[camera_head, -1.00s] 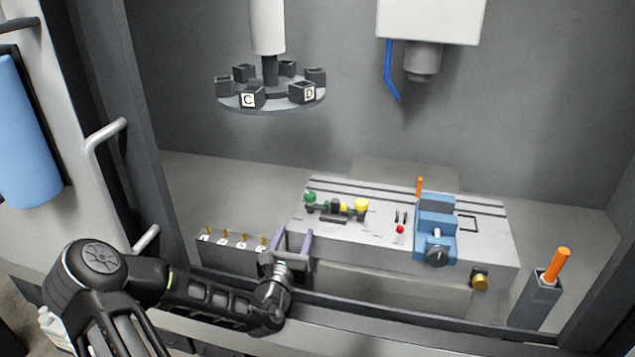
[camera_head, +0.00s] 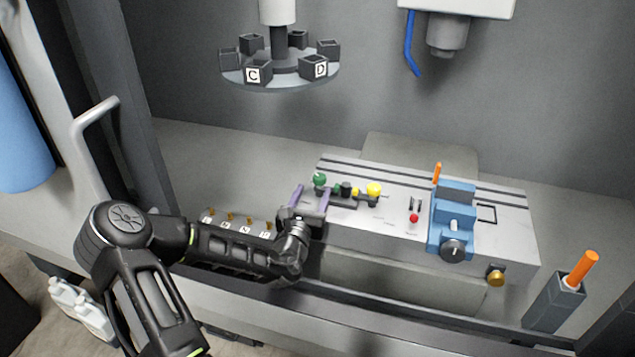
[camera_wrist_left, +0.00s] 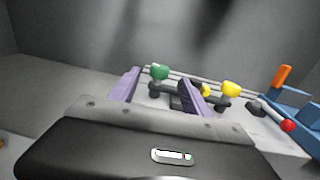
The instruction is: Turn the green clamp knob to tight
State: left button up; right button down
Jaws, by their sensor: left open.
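The green clamp knob (camera_head: 319,179) stands at the left end of a small dark clamp fixture on the grey machine table (camera_head: 400,232). It also shows in the left wrist view (camera_wrist_left: 159,72), ahead of the gripper and between its fingers in the picture. My left gripper (camera_head: 311,197) is open and empty, with its two purple fingers pointing toward the knob. The fingertips look close to the knob but apart from it. In the left wrist view the gripper (camera_wrist_left: 158,88) shows its fingers spread, the right one overlapping part of the fixture. My right gripper is not in view.
A yellow knob (camera_head: 374,189) is on the fixture's right. A rack with several brass-topped pieces (camera_head: 249,222) lies by my left arm. A carousel (camera_head: 281,73) hangs above. An orange handle (camera_head: 583,268) stands in a holder at right.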

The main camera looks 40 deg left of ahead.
aim_at(318, 182)
pick_arm(q)
jog(key=x, duration=0.5)
jog(key=shift+w, duration=0.1)
grip_shut()
dwell(0.5)
